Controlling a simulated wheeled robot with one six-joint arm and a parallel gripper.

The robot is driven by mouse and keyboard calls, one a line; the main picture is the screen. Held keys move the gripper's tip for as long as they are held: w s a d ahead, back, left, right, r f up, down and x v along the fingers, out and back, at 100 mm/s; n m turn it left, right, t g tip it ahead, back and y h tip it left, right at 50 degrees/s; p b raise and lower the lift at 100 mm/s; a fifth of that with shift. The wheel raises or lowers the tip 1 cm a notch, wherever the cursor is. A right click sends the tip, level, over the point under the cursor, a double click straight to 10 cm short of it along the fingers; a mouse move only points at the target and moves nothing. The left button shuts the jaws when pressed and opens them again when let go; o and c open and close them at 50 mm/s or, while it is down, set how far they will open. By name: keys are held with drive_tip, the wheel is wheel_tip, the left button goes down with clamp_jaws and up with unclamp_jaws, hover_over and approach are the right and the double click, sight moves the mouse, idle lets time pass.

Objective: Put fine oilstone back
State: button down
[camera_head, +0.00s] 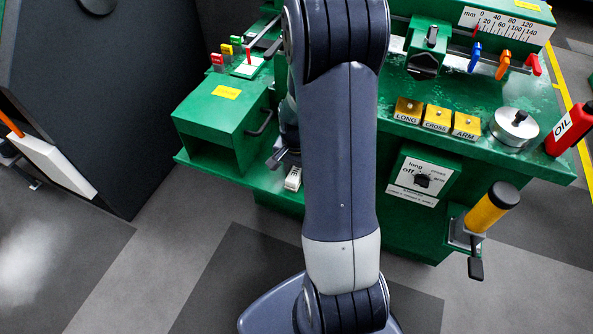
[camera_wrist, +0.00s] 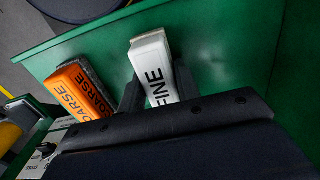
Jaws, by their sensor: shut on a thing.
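The fine oilstone (camera_wrist: 153,67) is a white block lettered FINE, between the dark fingers of my gripper (camera_wrist: 158,88) in the wrist view. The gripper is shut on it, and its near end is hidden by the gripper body. In the head view, a small white block (camera_head: 293,178), which looks like the same stone, is at the green ledge beside my arm. I cannot tell whether it touches the ledge. The orange coarse oilstone (camera_wrist: 78,90), lettered COARSE, is just left of it in the wrist view. My arm hides the coarse stone in the head view.
A green open-fronted box (camera_head: 215,125) stands left of my arm. To the right are brass LONG, CROSS and ARM blocks (camera_head: 437,118), a selector switch panel (camera_head: 424,180), a yellow handle (camera_head: 490,207) and a red oil bottle (camera_head: 570,130). Green surface (camera_wrist: 225,50) is bare right of the fine stone.

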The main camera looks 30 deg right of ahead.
sight(297, 169)
drive_tip(key=c, duration=1)
unclamp_jaws()
drive_tip(key=shift+f, duration=0.1)
drive_tip(key=shift+c, duration=0.2)
wheel_tip(297, 169, up, 12)
drive_tip(key=p, duration=0.1)
drive_tip(key=shift+r+p, duration=0.2)
drive_tip(key=shift+p, duration=0.1)
wheel_tip(297, 169, down, 12)
drive_tip(key=shift+f+b, duration=0.1)
drive_tip(key=shift+b, duration=0.6)
drive_tip(key=shift+r, duration=1.4)
